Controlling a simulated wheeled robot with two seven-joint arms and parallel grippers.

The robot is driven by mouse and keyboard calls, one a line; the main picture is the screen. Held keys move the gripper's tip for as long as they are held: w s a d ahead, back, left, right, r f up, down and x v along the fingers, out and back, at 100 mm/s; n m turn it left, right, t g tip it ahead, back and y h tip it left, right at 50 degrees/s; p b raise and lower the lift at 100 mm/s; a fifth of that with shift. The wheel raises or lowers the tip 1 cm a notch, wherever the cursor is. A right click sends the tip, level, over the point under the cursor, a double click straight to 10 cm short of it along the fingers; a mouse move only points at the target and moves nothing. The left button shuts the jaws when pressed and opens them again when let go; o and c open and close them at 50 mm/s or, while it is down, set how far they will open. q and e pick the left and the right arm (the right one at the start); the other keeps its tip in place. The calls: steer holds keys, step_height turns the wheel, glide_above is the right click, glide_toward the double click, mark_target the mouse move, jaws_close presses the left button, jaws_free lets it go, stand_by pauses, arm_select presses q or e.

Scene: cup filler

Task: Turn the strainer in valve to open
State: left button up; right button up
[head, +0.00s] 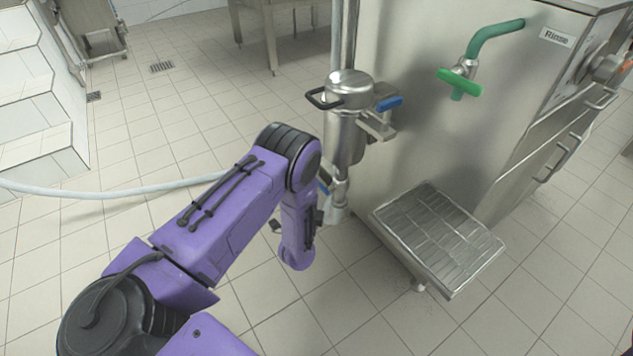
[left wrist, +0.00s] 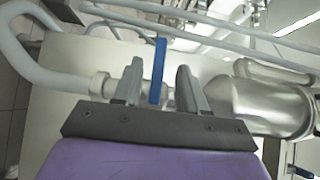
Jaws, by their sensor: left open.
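The steel strainer (head: 347,130) stands upright beside the machine, and its body also shows at the right of the left wrist view (left wrist: 268,105). A blue valve lever (left wrist: 157,70) on the pipe between the hose and the strainer stands between the fingers of my left gripper (left wrist: 159,67). The gripper is open, one finger on each side of the lever, with gaps visible. In the head view my arm mostly hides this lower valve and the gripper. A second blue lever (head: 389,103) sits at the strainer's upper right. My right gripper is not in view.
A green-handled rinse tap (head: 459,84) is on the steel machine wall (head: 420,140). A grated steel tray (head: 405,237) juts out low in front. A pale hose (head: 100,192) runs across the tiled floor from the left. The floor at lower right is clear.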

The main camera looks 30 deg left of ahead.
arm_select(q)
steer(key=b+x, duration=0.1)
steer(key=x, duration=0.4)
steer(key=shift+w+a, duration=0.15)
steer(key=shift+w, duration=0.2)
jaws_close()
